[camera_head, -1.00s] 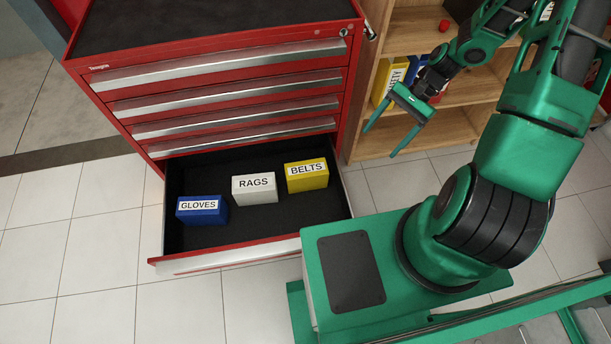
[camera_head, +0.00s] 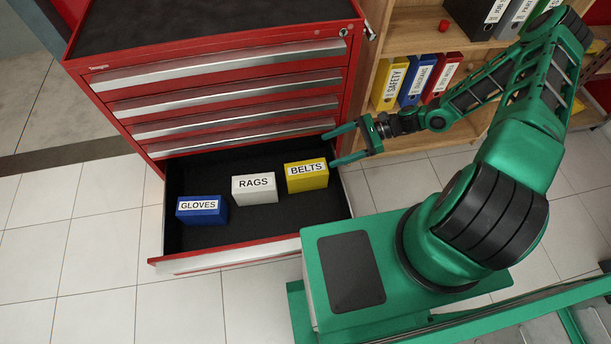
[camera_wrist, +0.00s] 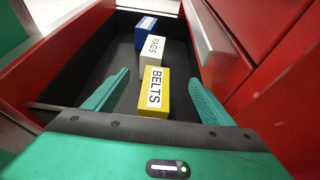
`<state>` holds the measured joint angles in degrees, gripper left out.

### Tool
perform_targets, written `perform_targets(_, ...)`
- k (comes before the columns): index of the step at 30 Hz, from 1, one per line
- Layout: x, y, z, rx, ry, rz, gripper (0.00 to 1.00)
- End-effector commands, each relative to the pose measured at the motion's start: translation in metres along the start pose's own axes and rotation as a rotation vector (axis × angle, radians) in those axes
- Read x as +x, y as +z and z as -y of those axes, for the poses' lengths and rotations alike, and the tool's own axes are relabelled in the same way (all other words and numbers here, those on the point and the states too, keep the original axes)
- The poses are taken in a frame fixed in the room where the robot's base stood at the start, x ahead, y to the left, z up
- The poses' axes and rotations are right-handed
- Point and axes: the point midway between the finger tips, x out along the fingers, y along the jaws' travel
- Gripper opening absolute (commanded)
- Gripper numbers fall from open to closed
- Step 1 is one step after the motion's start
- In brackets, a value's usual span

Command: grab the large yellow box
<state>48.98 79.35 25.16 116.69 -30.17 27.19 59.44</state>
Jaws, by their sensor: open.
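The yellow box labelled BELTS (camera_head: 307,183) sits in the open bottom drawer (camera_head: 240,222), nearest its right side. It also shows in the wrist view (camera_wrist: 154,103), lying ahead between my fingers. My gripper (camera_head: 332,149) is open and empty, with its green fingers pointing left at the drawer's right side, just up and right of the yellow box. The fingers also show in the wrist view (camera_wrist: 160,92), one on each side of the box in the picture. I see no contact with the box.
A white RAGS box (camera_head: 254,190) stands left of the yellow box, and a blue GLOVES box (camera_head: 202,211) farther left. The red cabinet's closed drawers (camera_head: 225,104) rise behind. A wooden shelf (camera_head: 410,32) with binders, one a yellow SAFETY binder (camera_head: 391,88), stands at right.

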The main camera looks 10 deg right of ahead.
Motion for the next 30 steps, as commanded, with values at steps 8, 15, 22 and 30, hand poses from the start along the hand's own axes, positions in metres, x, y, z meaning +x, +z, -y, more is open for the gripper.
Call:
perform_targets(8,0.021,-0.048,-0.001,0.001,0.003,0.0,0.77)
perform_targets(15,0.036,-0.06,-0.001,-0.001,0.003,-0.002,0.77)
perform_targets(22,0.048,-0.06,-0.002,-0.001,0.005,0.0,0.77)
perform_targets(30,0.088,-0.059,-0.002,-0.001,0.005,0.0,0.77)
